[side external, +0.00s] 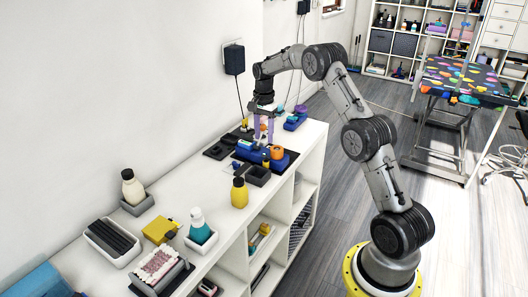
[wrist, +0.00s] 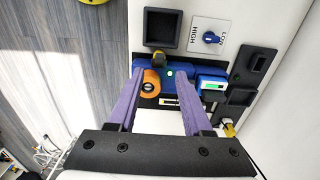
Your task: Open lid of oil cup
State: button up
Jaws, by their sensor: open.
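My gripper (side external: 263,142) is open, with its two purple fingers pointing down over the blue unit (side external: 284,164) on the bench. In the wrist view the fingers (wrist: 160,72) are spread apart with nothing gripped between them. A round orange piece with a dark centre (wrist: 151,79) sits on the blue unit, just inside the left finger; it also shows in the side view (side external: 277,152). It may be the oil cup's lid, but I cannot tell for sure. I cannot tell whether the left finger touches it. The finger hides part of its surroundings.
A dark square tray (wrist: 162,27), a dial plate marked HIGH and LOW (wrist: 210,38) and a blue and white device (wrist: 212,83) surround the unit. A yellow bottle (side external: 239,193) stands nearer the camera. A white wall (side external: 130,90) runs behind the bench.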

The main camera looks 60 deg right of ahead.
aim_at(266, 157)
notch_tip(266, 157, down, 7)
jog(key=shift+f, duration=0.2)
jog(key=shift+c, duration=0.2)
grip_shut()
